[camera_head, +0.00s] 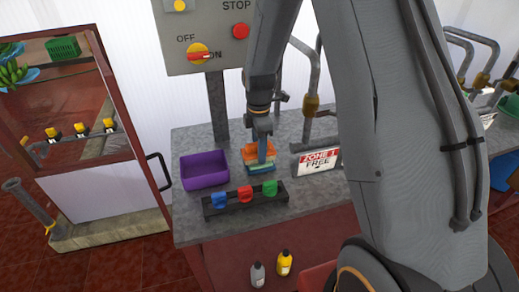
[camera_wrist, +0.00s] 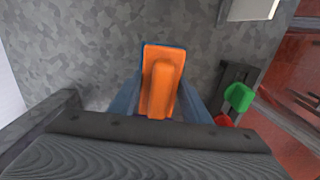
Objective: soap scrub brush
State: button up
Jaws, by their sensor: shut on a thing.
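An orange scrub brush (camera_head: 249,153) with a raised grip is over the grey worktop, between the purple tub and the zone sign. In the wrist view the orange brush (camera_wrist: 162,80) lies between my two finger tips, with a blue edge showing around its far end. My gripper (camera_head: 262,152) points down and is shut on the brush; it also shows in the wrist view (camera_wrist: 160,98). Pale and blue-green layers show just under the orange part in the head view. I cannot tell whether these are bristles or a separate item, or whether the brush touches what is below.
A purple tub (camera_head: 205,171) stands left of the brush. A dark rack (camera_head: 235,207) with blue, red and green pieces lies in front. A "ZONE 1 FREE" sign (camera_head: 319,160) stands to the right. A control box (camera_head: 206,40) rises behind. Two bottles (camera_head: 284,263) stand below the front edge.

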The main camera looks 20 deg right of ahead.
jog(key=shift+s+f, duration=0.1)
jog(key=shift+f, duration=0.5)
dwell(1.4)
jog(key=shift+r, duration=0.15)
jog(key=shift+r+p, duration=2.25)
jog(key=shift+r, duration=1.2)
